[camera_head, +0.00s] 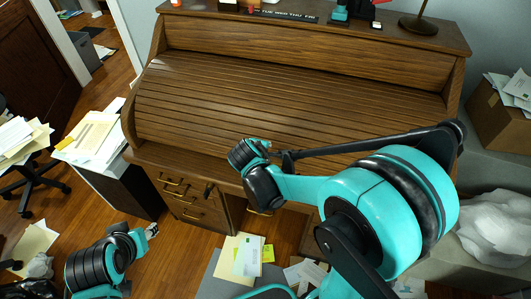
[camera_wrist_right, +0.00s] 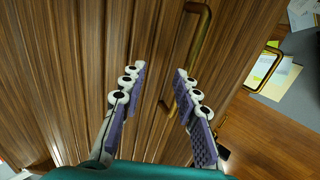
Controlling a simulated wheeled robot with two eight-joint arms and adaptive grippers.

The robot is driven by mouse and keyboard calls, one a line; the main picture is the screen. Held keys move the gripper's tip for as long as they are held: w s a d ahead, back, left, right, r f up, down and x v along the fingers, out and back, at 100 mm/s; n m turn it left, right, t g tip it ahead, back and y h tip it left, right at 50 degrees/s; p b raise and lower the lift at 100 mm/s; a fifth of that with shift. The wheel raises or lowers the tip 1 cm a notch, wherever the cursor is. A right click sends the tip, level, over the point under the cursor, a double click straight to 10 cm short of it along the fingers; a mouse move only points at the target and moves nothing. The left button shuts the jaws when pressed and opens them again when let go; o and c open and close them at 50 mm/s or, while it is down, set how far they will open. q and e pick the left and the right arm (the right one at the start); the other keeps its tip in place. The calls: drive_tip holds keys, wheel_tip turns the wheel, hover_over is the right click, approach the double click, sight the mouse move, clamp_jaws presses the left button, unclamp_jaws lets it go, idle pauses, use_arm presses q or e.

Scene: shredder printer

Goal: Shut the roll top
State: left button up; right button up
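The brown slatted roll top (camera_head: 250,95) of the wooden desk (camera_head: 330,35) curves down over the desk front in the head view and looks lowered. Its lower edge is partly hidden by my right arm. In the right wrist view, slats (camera_wrist_right: 60,70) fill the left side, and a long brass handle (camera_wrist_right: 192,45) lies just beyond my fingers. My right gripper (camera_wrist_right: 160,80) is open, its two fingers apart with nothing between the pads; whether it touches the wood I cannot tell. My left gripper (camera_head: 152,230) is low at the left, away from the desk; its fingers are too small to read.
Drawers with brass handles (camera_head: 175,182) are below the roll top. A paper-covered cabinet (camera_head: 95,145) stands left, and a cardboard box (camera_head: 497,115) and white bag (camera_head: 495,225) are right. Papers (camera_head: 240,258) lie in front. A lamp (camera_head: 418,22) stands on the desk top.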

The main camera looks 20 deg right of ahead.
drive_tip(key=shift+a+r, duration=0.1)
use_arm(q)
drive_tip(key=shift+s+a, duration=0.2)
drive_tip(key=shift+s, duration=0.1)
use_arm(e)
drive_tip(key=v, duration=1.2)
drive_tip(key=shift+s+a, duration=0.15)
drive_tip(key=shift+s, duration=0.05)
drive_tip(key=shift+r, duration=0.1)
